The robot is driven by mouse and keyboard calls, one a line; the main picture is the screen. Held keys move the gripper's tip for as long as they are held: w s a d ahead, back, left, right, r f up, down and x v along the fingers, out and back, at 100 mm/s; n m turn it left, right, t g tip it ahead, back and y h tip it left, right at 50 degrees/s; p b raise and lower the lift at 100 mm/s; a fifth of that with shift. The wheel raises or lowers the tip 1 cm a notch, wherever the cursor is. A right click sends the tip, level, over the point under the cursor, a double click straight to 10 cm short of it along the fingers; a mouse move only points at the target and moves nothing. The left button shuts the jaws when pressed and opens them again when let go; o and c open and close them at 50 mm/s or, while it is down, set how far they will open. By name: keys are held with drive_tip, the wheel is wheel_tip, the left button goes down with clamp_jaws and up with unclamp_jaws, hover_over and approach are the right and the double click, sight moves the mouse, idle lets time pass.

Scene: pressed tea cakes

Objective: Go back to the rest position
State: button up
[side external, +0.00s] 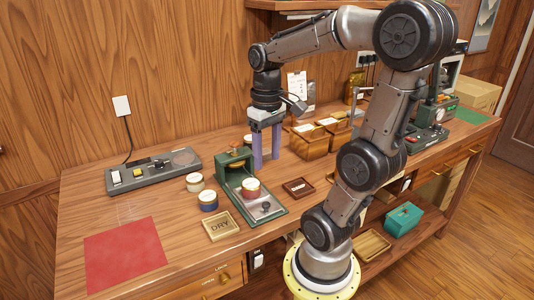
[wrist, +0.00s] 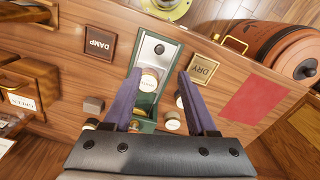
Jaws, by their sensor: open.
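My gripper (side external: 266,163) hangs above the bench with its two purple fingers pointing down, open and with nothing between them. In the side view it is beside and behind the green press (side external: 235,175). In the wrist view the spread fingers (wrist: 160,72) frame the press's green base (wrist: 148,100). A red-banded, pale-topped tin (side external: 251,187) stands on the press base. A blue-banded tin (side external: 208,203) and another pale-topped tin (side external: 194,182) stand to the left of the press. One more pale lid (side external: 248,139) shows behind the press, partly hidden.
The DRY tray (side external: 220,226) and a dark tray (side external: 298,187), labelled DAMP in the wrist view (wrist: 98,43), lie empty. A grey switch panel (side external: 153,171) and red mat (side external: 125,252) are at left. Wooden boxes (side external: 309,145) stand right of the gripper. A shelf (side external: 290,5) is above.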

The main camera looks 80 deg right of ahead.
idle(0.4)
drive_tip(key=a+r+n+t, duration=0.1)
drive_tip(key=a+n+t, duration=0.4)
drive_tip(key=a, duration=0.7)
drive_tip(key=shift+w+a+n+t, duration=0.2)
drive_tip(key=shift+a+n+t, duration=0.1)
drive_tip(key=shift+n, duration=0.2)
